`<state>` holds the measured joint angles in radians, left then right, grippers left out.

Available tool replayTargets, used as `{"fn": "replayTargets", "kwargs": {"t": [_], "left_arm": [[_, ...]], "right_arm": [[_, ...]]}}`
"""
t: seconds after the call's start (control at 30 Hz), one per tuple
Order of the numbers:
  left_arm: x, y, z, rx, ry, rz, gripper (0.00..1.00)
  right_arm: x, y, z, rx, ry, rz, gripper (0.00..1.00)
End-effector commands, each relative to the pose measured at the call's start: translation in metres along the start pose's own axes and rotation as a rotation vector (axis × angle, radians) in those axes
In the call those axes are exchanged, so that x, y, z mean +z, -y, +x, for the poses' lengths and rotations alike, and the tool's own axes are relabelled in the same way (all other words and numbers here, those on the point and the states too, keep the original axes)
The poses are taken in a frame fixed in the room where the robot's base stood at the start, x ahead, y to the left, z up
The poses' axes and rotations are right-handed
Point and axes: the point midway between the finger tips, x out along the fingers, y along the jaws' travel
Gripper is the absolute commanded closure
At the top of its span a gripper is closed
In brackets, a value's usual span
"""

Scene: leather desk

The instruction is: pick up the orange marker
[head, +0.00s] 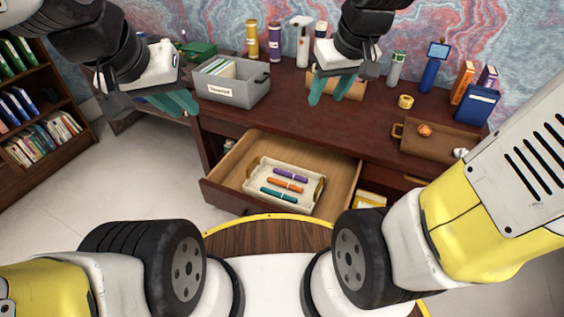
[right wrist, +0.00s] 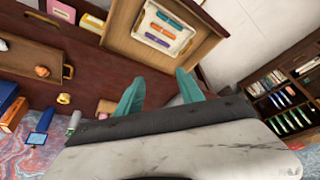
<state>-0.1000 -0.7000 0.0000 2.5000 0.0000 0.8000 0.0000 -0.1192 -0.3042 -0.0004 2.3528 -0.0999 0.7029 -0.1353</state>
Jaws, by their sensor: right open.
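The orange marker (head: 285,184) lies in a white tray (head: 251,184) inside the open desk drawer (head: 228,194). It is between a purple marker (head: 290,174) and a teal marker (head: 279,196). In the right wrist view the orange marker (right wrist: 158,40) shows in the tray near the top. My right gripper (head: 331,90) is open and empty, above the desk and behind the drawer; its teal fingers (right wrist: 156,92) show apart in the right wrist view. My left gripper (head: 174,104) is at the left, by the desk's left end, with teal fingers partly overlapping; its opening is unclear.
A grey labelled bin (head: 241,90) stands on the desk (head: 300,118) between my grippers. Several bottles and boxes line the back. A brown tray (head: 412,146) is at the right. A bookshelf (head: 62,107) stands at the left. The space above the drawer looks clear.

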Motion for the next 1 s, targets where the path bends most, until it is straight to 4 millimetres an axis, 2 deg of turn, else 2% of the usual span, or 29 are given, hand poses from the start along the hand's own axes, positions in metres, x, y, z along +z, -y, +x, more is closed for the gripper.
{"fn": "replayTargets", "kwargs": {"t": [0.03, 0.1, 0.17, 0.33, 0.5, 0.7, 0.83, 1.0], "left_arm": [[0.000, 0.000, 0.000, 0.000, 0.000, 0.000, 0.80], [0.000, 0.000, 0.000, 0.000, 0.000, 0.000, 0.80], [0.000, 0.000, 0.000, 0.000, 0.000, 0.000, 0.80], [0.000, 0.000, 0.000, 0.000, 0.000, 0.000, 0.80], [0.000, 0.000, 0.000, 0.000, 0.000, 0.000, 0.80], [0.000, 0.000, 0.000, 0.000, 0.000, 0.000, 0.80], [0.000, 0.000, 0.000, 0.000, 0.000, 0.000, 0.80], [0.000, 0.000, 0.000, 0.000, 0.000, 0.000, 0.80]], "right_arm": [[-0.009, -0.001, 0.020, -0.001, 0.036, -0.041, 0.55], [-0.021, -0.004, 0.046, 0.000, 0.074, -0.105, 0.55], [-0.030, -0.005, 0.070, -0.001, 0.105, -0.161, 0.55], [-0.045, -0.003, 0.146, -0.017, 0.194, -0.321, 0.55], [-0.044, 0.004, 0.230, -0.050, 0.277, -0.483, 0.55], [-0.021, 0.019, 0.324, -0.105, 0.358, -0.660, 0.55], [-0.005, 0.027, 0.363, -0.134, 0.388, -0.736, 0.55], [0.006, 0.031, 0.386, -0.151, 0.403, -0.776, 0.55]]}}
